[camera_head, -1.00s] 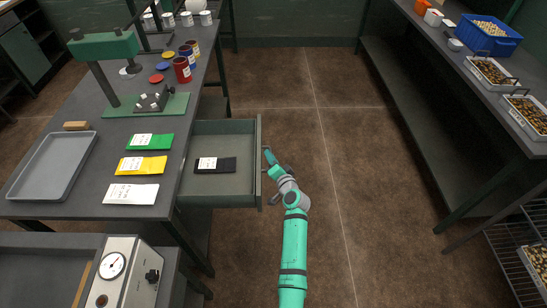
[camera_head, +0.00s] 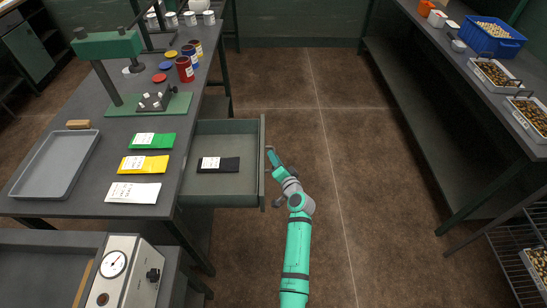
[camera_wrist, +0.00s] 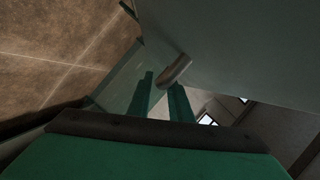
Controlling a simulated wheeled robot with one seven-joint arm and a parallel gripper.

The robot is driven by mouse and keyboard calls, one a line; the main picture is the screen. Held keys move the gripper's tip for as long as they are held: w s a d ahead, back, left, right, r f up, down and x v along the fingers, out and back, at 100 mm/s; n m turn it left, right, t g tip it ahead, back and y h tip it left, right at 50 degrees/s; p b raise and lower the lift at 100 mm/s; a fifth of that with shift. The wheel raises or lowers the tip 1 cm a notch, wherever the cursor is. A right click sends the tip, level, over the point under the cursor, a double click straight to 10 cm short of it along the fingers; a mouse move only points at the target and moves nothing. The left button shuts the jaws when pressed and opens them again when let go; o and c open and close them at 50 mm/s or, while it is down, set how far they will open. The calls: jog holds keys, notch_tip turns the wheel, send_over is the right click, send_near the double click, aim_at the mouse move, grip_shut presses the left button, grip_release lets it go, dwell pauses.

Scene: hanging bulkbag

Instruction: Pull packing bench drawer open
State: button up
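The packing bench drawer (camera_head: 228,187) is grey-green and stands pulled out from the right side of the bench (camera_head: 108,165). A black packet with a white label (camera_head: 218,164) lies inside it. My gripper (camera_head: 271,157) is just right of the drawer front (camera_head: 263,160). In the wrist view its two fingers (camera_wrist: 163,90) are apart, and the short metal drawer handle (camera_wrist: 174,70) shows at their tips. A gap shows between the left finger and the handle; whether the right finger touches it I cannot tell. In the head view the handle is hard to make out.
Green, yellow and white packets, a grey tray (camera_head: 57,163) and several cans are on the bench. A gauge box (camera_head: 125,272) stands at the front left. The floor (camera_head: 345,150) right of the drawer is clear up to the right-hand shelf bench (camera_head: 440,130).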

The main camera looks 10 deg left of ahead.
jog(key=v, duration=0.9)
jog(key=shift+s, duration=0.2)
jog(key=shift+s+d+r, duration=0.1)
jog(key=shift+d, duration=0.05)
jog(key=s+d+f+h, duration=0.1)
jog(key=s+f+h, duration=0.25)
jog(key=s, duration=0.95)
jog(key=s+f+h, duration=0.3)
jog(key=s+f, duration=0.2)
jog(key=s, duration=0.7)
jog(key=s+d+r+n+t, duration=0.1)
jog(key=s+d+r+n, duration=0.1)
jog(key=s+r, duration=0.6)
jog(key=s+d+r+n+h, duration=0.1)
jog(key=s+r+n, duration=0.3)
jog(key=s+r, duration=0.4)
jog(key=s+d, duration=0.1)
jog(key=s, duration=0.5)
jog(key=shift+s+t, duration=0.35)
jog(key=shift+t, duration=0.05)
jog(key=shift+w, duration=0.25)
